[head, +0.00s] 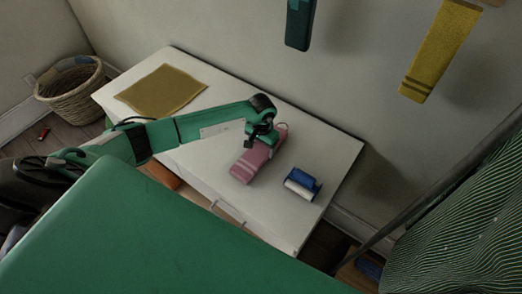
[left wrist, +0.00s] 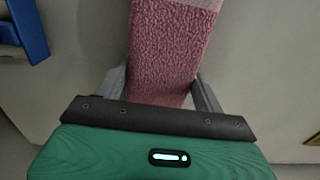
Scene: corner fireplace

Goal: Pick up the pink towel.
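The pink towel (head: 250,163) is a folded strip with pale stripes near its front end, lying on the white cabinet top. My left gripper (head: 261,145) is over its far half in the head view. In the left wrist view the towel (left wrist: 172,50) runs between the two spread fingers of my left gripper (left wrist: 161,88), one finger along each side. The left finger lies very close to the towel's edge, and a narrow gap seems to show at the right. Contact at the fingertips is unclear. My right gripper is in neither view.
The white cabinet (head: 325,150) also bears a flat mustard cloth (head: 161,91) and a blue-and-white roll (head: 302,184). The roll is right of the towel. A teal towel (head: 299,22) and a yellow towel (head: 441,50) hang on the wall. A wicker basket (head: 72,97) stands at the left.

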